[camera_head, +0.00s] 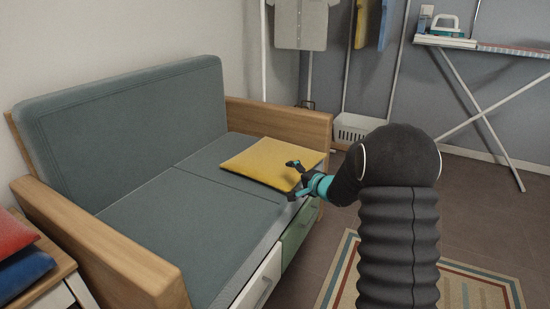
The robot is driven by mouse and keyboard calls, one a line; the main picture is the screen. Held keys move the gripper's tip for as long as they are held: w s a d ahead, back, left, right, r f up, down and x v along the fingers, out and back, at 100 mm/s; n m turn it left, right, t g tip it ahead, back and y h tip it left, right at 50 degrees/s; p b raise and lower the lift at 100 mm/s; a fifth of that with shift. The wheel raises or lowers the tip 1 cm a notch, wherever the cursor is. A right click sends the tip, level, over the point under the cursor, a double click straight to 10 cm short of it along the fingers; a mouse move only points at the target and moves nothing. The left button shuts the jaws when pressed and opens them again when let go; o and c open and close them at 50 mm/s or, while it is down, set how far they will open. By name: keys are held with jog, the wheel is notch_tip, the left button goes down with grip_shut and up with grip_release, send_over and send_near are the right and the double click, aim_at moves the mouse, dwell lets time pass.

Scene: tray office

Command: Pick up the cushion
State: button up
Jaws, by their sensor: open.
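A yellow cushion (262,162) lies flat on the right end of the grey-green sofa seat (175,215), close to the wooden armrest. My gripper (292,180) is at the cushion's front right edge, with its dark fingers spread open and nothing seen between them. One finger overlaps the cushion's edge in the view. I cannot tell whether it touches the cushion. My arm comes in from the right and hides part of the floor and the rug.
The sofa has wooden armrests (280,122) and drawers (297,232) below the seat. Red (12,232) and blue (25,268) cushions lie on a side table at left. A striped rug (463,290), white basket (352,128) and ironing board (480,46) are at right. The seat's left part is clear.

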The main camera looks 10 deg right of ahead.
aim_at(285, 175)
jog(key=b+x, duration=0.1)
jog(key=x, duration=0.3)
jog(key=shift+w+a+f, duration=0.1)
jog(key=shift+a+f, duration=0.15)
jog(key=shift+a, duration=0.05)
jog(key=shift+w+a, duration=0.2)
jog(key=shift+w, duration=0.3)
jog(key=c, duration=1.2)
notch_tip(285, 175, up, 10)
jog(key=p, duration=0.3)
jog(key=shift+c, duration=0.6)
jog(key=shift+r+p, duration=0.15)
jog(key=shift+p, duration=0.25)
